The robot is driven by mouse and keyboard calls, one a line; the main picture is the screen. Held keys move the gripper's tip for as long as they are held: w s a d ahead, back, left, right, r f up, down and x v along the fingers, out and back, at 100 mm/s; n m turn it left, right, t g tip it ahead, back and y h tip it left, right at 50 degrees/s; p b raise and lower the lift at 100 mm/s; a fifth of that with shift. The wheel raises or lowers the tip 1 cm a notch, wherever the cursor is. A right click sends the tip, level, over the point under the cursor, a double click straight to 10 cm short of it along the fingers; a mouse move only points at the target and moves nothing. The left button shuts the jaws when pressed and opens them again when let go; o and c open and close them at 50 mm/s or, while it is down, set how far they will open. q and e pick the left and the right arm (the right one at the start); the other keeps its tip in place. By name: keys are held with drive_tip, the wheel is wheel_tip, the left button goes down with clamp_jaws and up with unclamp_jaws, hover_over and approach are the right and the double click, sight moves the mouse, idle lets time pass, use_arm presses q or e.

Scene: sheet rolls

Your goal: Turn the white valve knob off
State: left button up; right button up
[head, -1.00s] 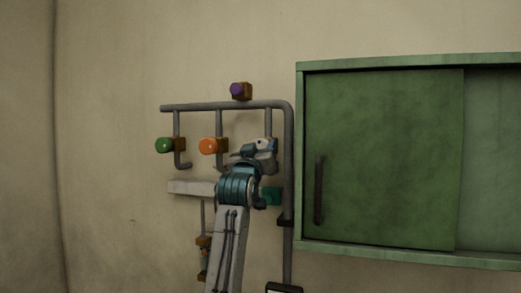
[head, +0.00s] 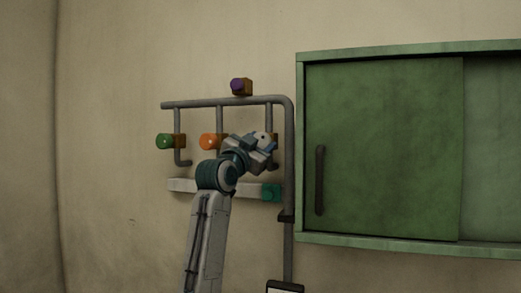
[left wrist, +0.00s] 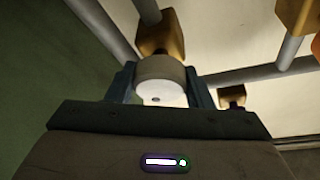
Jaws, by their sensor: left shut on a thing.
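The white valve knob (head: 263,137) is at the right end of the row of knobs on the grey pipes, partly hidden by my left gripper (head: 262,145). In the left wrist view the round white knob (left wrist: 160,75) sits between the two fingers of my left gripper (left wrist: 160,88), in front of an orange-brown valve block (left wrist: 161,38). The gripper is shut on the knob. My right gripper is not in view.
A green knob (head: 164,141), an orange knob (head: 208,141) and a purple knob (head: 238,86) are on the same pipework (head: 222,103). A green sliding-door cabinet (head: 385,150) hangs close on the right.

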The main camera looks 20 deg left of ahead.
use_arm(q)
drive_tip(key=m+g+h, duration=0.1)
drive_tip(key=m, duration=0.3)
drive_tip(key=shift+b, duration=0.4)
drive_tip(key=m+g+h, duration=0.1)
drive_tip(key=m, duration=0.2)
drive_tip(key=m+g, duration=0.1)
drive_tip(key=m, duration=0.1)
drive_tip(key=m+g, duration=0.1)
drive_tip(key=m, duration=0.2)
drive_tip(key=shift+r+h, duration=0.1)
drive_tip(key=shift+h, duration=0.3)
drive_tip(key=shift+m, duration=0.6)
drive_tip(key=o, duration=1)
